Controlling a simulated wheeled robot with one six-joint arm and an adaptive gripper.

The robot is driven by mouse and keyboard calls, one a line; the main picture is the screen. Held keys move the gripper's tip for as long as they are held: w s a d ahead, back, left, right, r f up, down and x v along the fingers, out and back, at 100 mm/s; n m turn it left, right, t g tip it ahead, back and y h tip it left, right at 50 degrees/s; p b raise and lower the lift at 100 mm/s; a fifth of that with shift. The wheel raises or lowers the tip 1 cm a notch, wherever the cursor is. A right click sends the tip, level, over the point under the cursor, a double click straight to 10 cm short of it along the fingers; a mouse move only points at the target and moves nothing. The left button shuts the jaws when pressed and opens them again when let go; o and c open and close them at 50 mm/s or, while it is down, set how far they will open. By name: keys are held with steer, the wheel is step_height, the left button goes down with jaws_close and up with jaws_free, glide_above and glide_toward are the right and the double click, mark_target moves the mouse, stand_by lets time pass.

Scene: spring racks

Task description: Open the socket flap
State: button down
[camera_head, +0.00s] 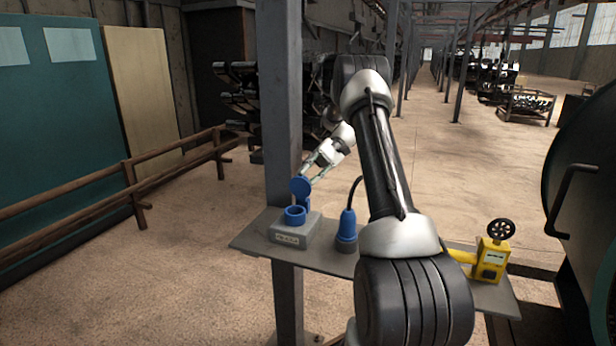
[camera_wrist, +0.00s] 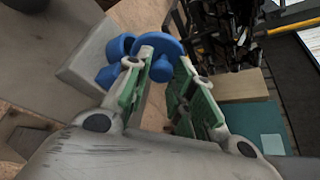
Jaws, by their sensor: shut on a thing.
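The blue socket (camera_head: 295,215) sits on a grey box on the shelf; its round opening faces up. The round blue socket flap (camera_head: 300,187) stands raised, roughly upright, at the back of the socket ring. My gripper (camera_head: 309,175) reaches it from behind and above, with its fingertips at the flap. In the wrist view my gripper (camera_wrist: 163,68) has its green-padded fingers on either side of the flap (camera_wrist: 157,45), shut on its edge. The blue socket ring (camera_wrist: 113,50) shows just left of it. The exact contact is partly hidden by the left finger.
The grey shelf (camera_head: 256,247) is fixed at a grey post (camera_head: 280,110) behind the socket box. A blue plug (camera_head: 347,228) with a black cable stands right of the box. A yellow valve with a black handwheel (camera_head: 491,262) is at the shelf's right end.

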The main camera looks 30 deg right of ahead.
steer(key=shift+f, duration=0.1)
steer(key=c, duration=1.2)
jaws_free()
steer(key=shift+c, duration=0.2)
